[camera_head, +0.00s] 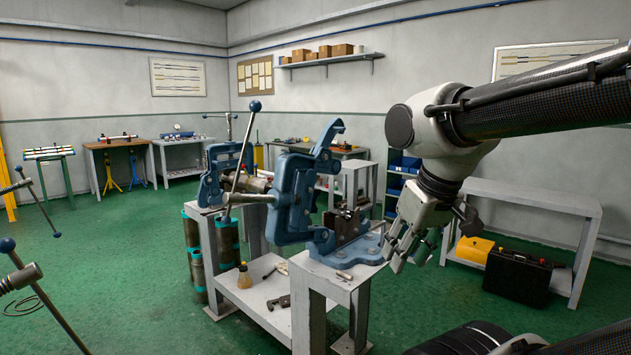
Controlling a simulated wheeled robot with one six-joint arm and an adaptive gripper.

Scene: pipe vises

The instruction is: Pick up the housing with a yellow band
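I cannot make out a housing with a yellow band for certain. A small grey metal cylinder (344,275) lies on the top of the near grey stand (325,284), in front of the blue vise base (350,250); no yellow shows on it. The blue pipe vise (290,205) has its yoke tipped over to the left. Another blue vise (212,180) stands behind it, near metal pipe pieces. My gripper (408,252) hangs just right of the near stand, fingers pointing down and spread apart, with nothing seen between them.
A lower shelf (255,302) holds a tan bottle (244,277) and dark tools. Upright pipes (195,250) stand left of it. A grey bench (535,197) at right has a yellow item (474,249) and black case (517,277) below. Green floor at left is mostly clear.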

